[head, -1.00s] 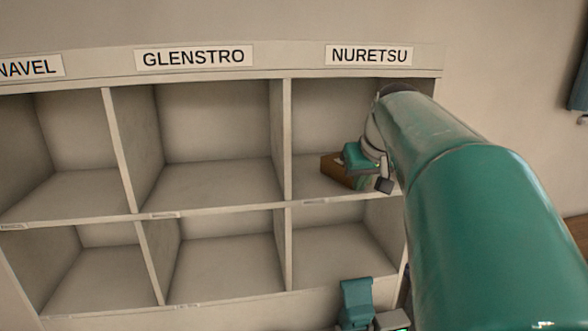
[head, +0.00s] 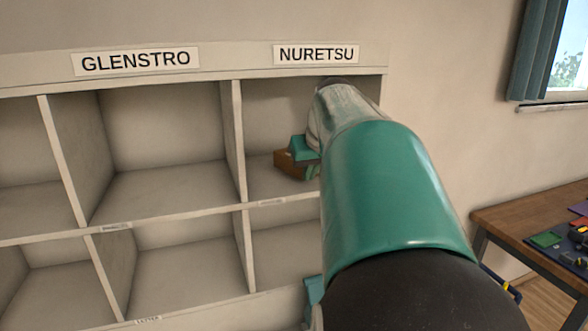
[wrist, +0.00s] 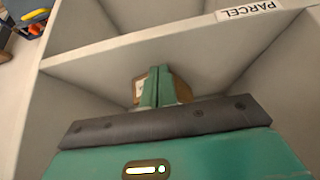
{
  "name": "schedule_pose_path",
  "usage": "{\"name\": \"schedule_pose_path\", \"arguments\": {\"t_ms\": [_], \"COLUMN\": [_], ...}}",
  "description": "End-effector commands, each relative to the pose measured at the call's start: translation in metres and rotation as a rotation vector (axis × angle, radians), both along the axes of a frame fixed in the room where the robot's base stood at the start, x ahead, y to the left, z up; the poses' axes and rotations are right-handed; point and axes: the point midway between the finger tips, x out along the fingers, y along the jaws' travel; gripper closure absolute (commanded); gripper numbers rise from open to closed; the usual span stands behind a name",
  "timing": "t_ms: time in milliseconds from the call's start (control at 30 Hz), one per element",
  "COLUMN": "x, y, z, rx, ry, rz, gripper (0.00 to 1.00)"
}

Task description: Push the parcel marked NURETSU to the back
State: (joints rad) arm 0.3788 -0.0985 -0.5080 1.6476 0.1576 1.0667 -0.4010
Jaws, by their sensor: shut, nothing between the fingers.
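The brown parcel (head: 284,163) sits in the top right compartment under the NURETSU sign (head: 316,54), on the shelf floor, off its front edge. My gripper (head: 309,160) reaches into that compartment and covers the parcel's right part. In the wrist view my gripper's green fingers (wrist: 158,86) are together with nothing between them. The parcel (wrist: 139,88) shows behind the fingertips, with a pale patch on its face. The fingertips overlap it in that view; I cannot tell whether they touch. Any name on the parcel is too small to read.
A divider (head: 238,140) stands left of the parcel, beside the empty GLENSTRO compartment (head: 160,190). The wrist view shows compartment walls on both sides and a PARCEL label (wrist: 246,11). A wooden table (head: 500,218) with tools stands at the right.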

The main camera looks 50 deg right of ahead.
Motion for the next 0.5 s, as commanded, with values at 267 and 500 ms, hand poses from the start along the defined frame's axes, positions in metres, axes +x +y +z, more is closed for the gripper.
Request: {"name": "schedule_pose_path", "arguments": {"t_ms": [267,500], "x": [0.009,0.016], "y": [-0.005,-0.010], "z": [0.000,0.000], "rx": [0.000,-0.001], "ry": [0.000,0.000], "rz": [0.000,-0.001], "gripper": [1.00,1.00]}}
